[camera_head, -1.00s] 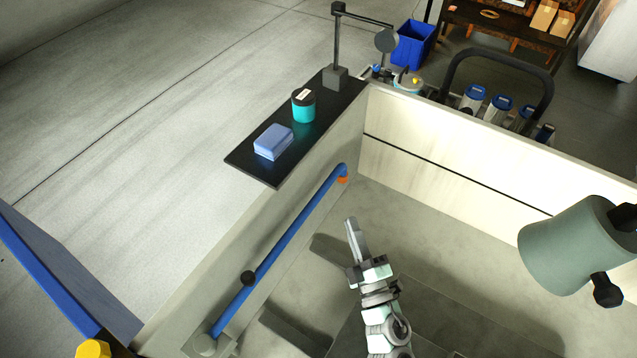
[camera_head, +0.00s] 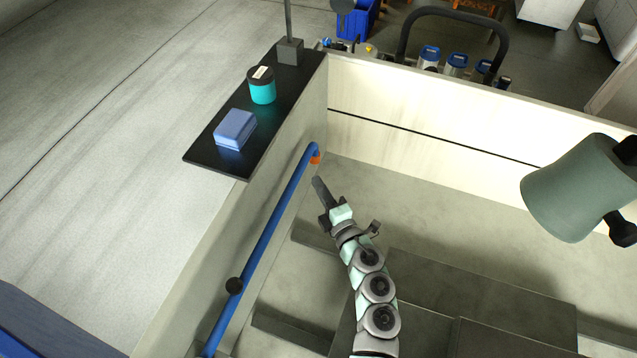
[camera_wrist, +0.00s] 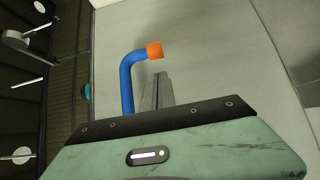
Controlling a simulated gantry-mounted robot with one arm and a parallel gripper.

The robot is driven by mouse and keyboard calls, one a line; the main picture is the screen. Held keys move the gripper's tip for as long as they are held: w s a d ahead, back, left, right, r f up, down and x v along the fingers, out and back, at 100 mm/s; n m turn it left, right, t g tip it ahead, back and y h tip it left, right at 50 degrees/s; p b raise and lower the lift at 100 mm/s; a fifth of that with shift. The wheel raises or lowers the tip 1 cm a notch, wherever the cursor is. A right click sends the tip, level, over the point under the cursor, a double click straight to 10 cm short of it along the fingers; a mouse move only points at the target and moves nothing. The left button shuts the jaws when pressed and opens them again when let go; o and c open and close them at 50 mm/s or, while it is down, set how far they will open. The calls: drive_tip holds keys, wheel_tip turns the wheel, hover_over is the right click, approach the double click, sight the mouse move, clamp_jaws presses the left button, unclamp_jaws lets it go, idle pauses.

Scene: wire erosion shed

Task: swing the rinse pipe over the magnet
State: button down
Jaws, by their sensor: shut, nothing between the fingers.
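The rinse pipe (camera_head: 270,226) is a blue tube along the inside of the tank's left wall. In the wrist view the blue bend (camera_wrist: 127,82) and orange tip (camera_wrist: 154,50) show just beyond my fingers. My gripper (camera_head: 317,181) is shut and empty, close to the tip, with no clear contact visible. I cannot tell for sure which thing is the magnet; a dark flat block (camera_head: 480,290) lies low in the tank, right of my arm.
A black shelf (camera_head: 205,160) on the left wall holds a blue box (camera_head: 235,129) and a teal jar (camera_head: 262,86). A grey-green cylinder (camera_head: 570,190) hangs at the right. The pale far wall (camera_head: 430,115) bounds the tank. The floor between pipe and block is partly open.

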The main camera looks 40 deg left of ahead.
drive_tip(key=x, duration=0.7)
drive_tip(key=shift+w+a, duration=0.15)
drive_tip(key=shift+a, duration=0.1)
drive_tip(key=shift+d, duration=0.1)
